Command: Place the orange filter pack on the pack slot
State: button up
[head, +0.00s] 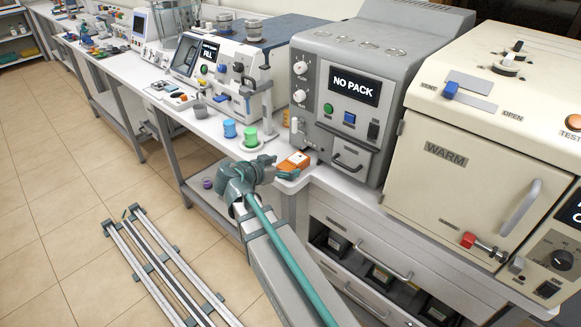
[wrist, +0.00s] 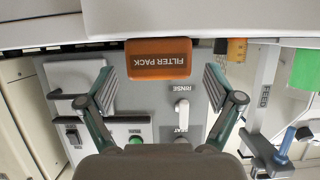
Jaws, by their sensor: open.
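The orange filter pack (head: 295,161) lies at the front edge of the white bench, before the grey machine (head: 335,85) whose display reads NO PACK. In the wrist view the pack (wrist: 159,66), lettered FILTER PACK, shows upside down at top centre. My gripper (head: 279,168) is at the bench edge beside the pack. In the wrist view my gripper (wrist: 160,86) is open, with a finger to either side of the pack's near end and gaps between. I cannot clearly make out the pack slot; a panel with a handle (head: 347,163) is low on the machine's front.
A white lever (wrist: 182,115) marked RINSE and SEAT is on the grey machine. A cream WARM oven (head: 445,152) stands at right. The floor by the bench holds rails (head: 160,265).

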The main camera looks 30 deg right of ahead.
jog(key=b+v, duration=0.2)
jog(key=v, duration=0.6)
jog(key=s+a+f+n+g+y, duration=0.1)
jog(key=s+f+n+g+y, duration=0.4)
jog(key=f, duration=1.2)
jog(key=s+f+n+y, duration=0.1)
jog(key=s+f+n, duration=0.45)
jog(key=f, duration=1.15)
jog(key=s+a+f+n+g+y, duration=0.1)
jog(key=s+a+f+g+y, duration=0.1)
jog(key=s+f, duration=0.4)
jog(key=s+a+f+n+g+y, duration=0.1)
jog(key=s+a+f+g+y, duration=0.1)
jog(key=s+f, duration=0.5)
jog(key=s+a+f+n+g+y, duration=0.1)
jog(key=s+f, duration=0.5)
jog(key=s, duration=1)
jog(key=a+g+y, duration=0.1)
jog(key=a, duration=0.1)
jog(key=shift+s+a+f+g+y, duration=0.2)
jog(key=shift+s+a+g+y, duration=0.1)
jog(key=shift+s+a, duration=0.1)
